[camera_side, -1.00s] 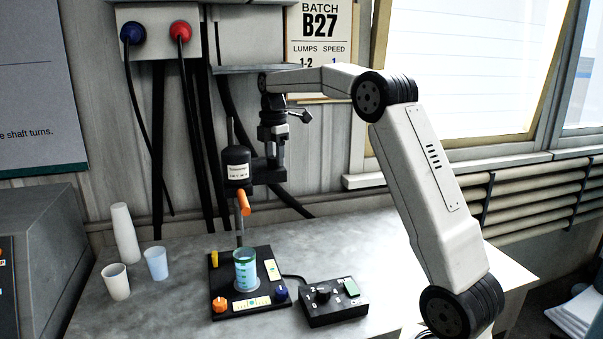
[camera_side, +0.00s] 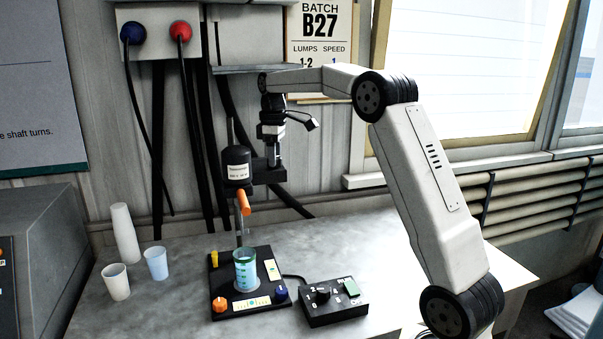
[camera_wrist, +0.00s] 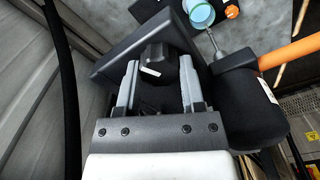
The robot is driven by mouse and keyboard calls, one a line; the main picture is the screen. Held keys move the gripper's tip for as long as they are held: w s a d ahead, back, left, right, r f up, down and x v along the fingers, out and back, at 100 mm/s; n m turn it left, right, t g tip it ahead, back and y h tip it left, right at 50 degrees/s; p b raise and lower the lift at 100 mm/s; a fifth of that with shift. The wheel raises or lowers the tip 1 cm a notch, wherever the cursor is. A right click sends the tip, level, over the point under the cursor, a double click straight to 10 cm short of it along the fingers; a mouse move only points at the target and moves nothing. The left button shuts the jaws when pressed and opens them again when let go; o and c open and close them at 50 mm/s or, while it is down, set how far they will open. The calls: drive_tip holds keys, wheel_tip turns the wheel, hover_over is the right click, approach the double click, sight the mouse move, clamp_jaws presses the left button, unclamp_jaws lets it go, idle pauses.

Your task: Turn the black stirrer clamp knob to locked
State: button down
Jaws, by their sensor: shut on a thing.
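The black clamp knob (camera_wrist: 156,62) sits between my fingers in the wrist view, with a white mark on its face. It is on the dark clamp block (camera_wrist: 118,58). My gripper (camera_wrist: 158,80) is shut on the knob, one grey finger on each side. In the side view my gripper (camera_side: 272,152) points down at the clamp behind the black stirrer motor (camera_side: 237,163). The knob itself is hard to make out there. The motor has a white label and an orange handle (camera_side: 243,201). It also shows in the wrist view (camera_wrist: 250,105).
Below the stirrer, a beaker (camera_side: 245,270) of blue-green liquid stands on a black base plate (camera_side: 222,281). A black control box (camera_side: 335,313) is to its right. White cups (camera_side: 116,281) and a blue cup (camera_side: 156,263) stand left. Black cables hang behind.

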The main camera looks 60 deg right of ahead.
drive_tip(key=m, duration=0.5)
drive_tip(key=shift+m, duration=0.3)
drive_tip(key=m, duration=1)
drive_tip(key=shift+m, duration=0.4)
drive_tip(key=m, duration=0.4)
drive_tip(key=shift+m, duration=0.4)
drive_tip(key=shift+c, duration=1)
unclamp_jaws()
